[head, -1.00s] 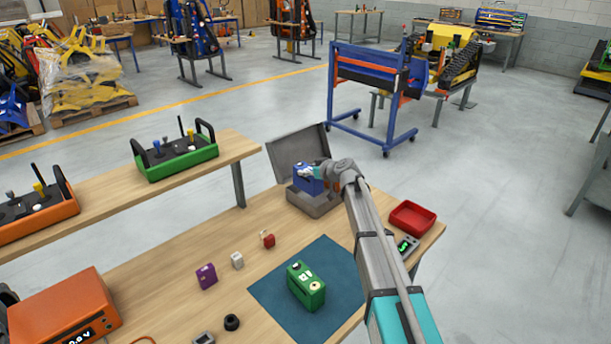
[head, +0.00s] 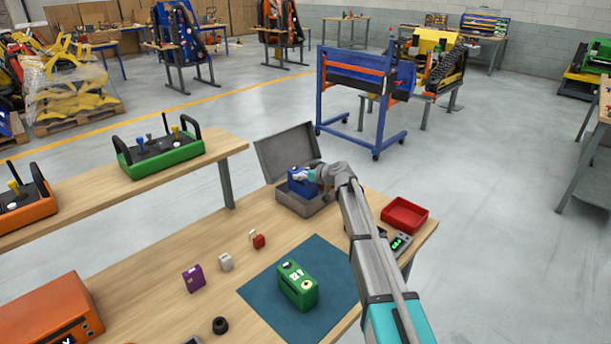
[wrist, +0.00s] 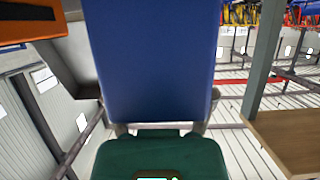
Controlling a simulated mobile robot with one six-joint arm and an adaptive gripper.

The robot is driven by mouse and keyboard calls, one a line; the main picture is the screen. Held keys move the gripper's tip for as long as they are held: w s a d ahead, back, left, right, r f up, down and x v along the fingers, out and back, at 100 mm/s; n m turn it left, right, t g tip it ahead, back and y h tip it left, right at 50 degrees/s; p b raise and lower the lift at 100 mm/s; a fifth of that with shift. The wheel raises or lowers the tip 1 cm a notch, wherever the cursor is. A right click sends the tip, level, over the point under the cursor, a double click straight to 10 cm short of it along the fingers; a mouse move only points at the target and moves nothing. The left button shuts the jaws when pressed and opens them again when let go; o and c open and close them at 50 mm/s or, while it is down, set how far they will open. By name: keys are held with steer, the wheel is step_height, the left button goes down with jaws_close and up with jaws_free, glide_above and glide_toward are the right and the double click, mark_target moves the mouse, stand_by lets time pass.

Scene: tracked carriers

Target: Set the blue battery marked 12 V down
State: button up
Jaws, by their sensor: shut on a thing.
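The blue battery (head: 299,184) is in my gripper (head: 311,175), over the open grey case (head: 308,208) at the far end of the workbench. It looks upright, with its lower part overlapping the case's opening; I cannot tell whether it touches the case. In the wrist view the battery (wrist: 152,60) fills the middle as a large plain blue face. Its 12 V marking cannot be read in either view. The fingers are mostly hidden by the battery and wrist. The case's lid (head: 285,150) stands open behind it.
A green battery (head: 297,285) stands on a dark blue mat (head: 262,292). A red tray (head: 405,214) and a small meter (head: 400,243) lie right of my arm. Small purple (head: 193,278), white (head: 225,262) and red (head: 258,240) blocks stand left of the mat.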

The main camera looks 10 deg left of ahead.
steer(key=shift+w+d+f+b, duration=0.2)
steer(key=shift+w+f+b, duration=0.2)
steer(key=shift+f+b, duration=1.55)
steer(key=shift+b, duration=0.05)
steer(key=shift+f, duration=0.1)
steer(key=o, duration=1.3)
steer(key=shift+s, duration=0.1)
steer(key=shift+c, duration=0.2)
steer(key=shift+r, duration=0.2)
steer(key=p+v, duration=0.4)
steer(key=v, duration=0.8)
steer(key=shift+p, duration=0.3)
